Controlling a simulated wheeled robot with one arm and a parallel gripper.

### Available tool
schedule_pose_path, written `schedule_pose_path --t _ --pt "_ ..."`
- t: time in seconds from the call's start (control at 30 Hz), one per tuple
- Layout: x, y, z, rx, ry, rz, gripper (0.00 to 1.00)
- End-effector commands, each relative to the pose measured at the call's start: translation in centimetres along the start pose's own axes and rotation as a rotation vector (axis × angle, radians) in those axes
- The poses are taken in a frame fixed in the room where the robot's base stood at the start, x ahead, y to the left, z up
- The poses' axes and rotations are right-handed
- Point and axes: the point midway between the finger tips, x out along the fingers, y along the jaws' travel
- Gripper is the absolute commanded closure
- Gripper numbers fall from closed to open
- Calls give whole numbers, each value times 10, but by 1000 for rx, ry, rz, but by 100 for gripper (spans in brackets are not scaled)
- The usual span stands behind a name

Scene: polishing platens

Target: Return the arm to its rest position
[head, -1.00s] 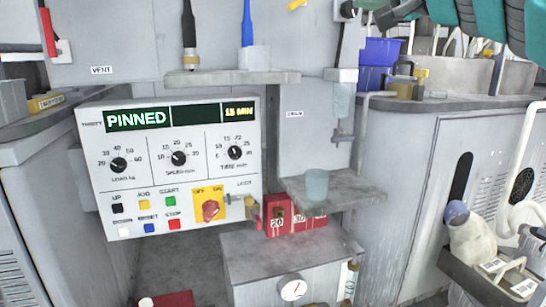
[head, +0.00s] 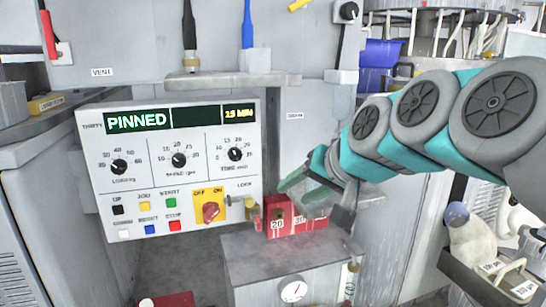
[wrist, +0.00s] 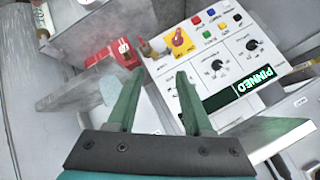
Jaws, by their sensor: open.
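My arm (head: 415,115) reaches in from the right in the head view, bent down toward the small shelf beside the control panel. My gripper (head: 284,192) is in front of that shelf, just above and beside the red blocks (head: 281,228). In the wrist view my gripper (wrist: 158,82) has its two green fingers spread apart with nothing between them. The control panel (wrist: 210,60) lies beyond the fingertips.
A grey shelf (head: 240,78) juts out above the panel. A grey cabinet with a gauge (head: 293,290) stands below the red blocks. A tray with a white bottle (head: 470,235) is at the right. Blue bins (head: 382,52) stand at the back right.

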Motion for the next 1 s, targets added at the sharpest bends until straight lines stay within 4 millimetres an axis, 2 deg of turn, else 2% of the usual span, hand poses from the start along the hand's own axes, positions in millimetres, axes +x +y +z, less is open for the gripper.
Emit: schedule_pose_path --t 0.03,0.13,0.23,0.4,0.5,0.6,0.7,1.0 --pt "8 18 31 -19 -68 54 49" --pt "18 54 89 -55 -202 156 49" --pt "18 93 148 -83 -343 256 49" --pt "-2 155 240 -107 -572 409 49" --pt "-19 183 282 -109 -688 477 49" --pt "-35 201 312 -107 -769 524 49" --pt "-44 211 327 -106 -814 549 49" --pt "-47 214 332 -106 -831 557 49"
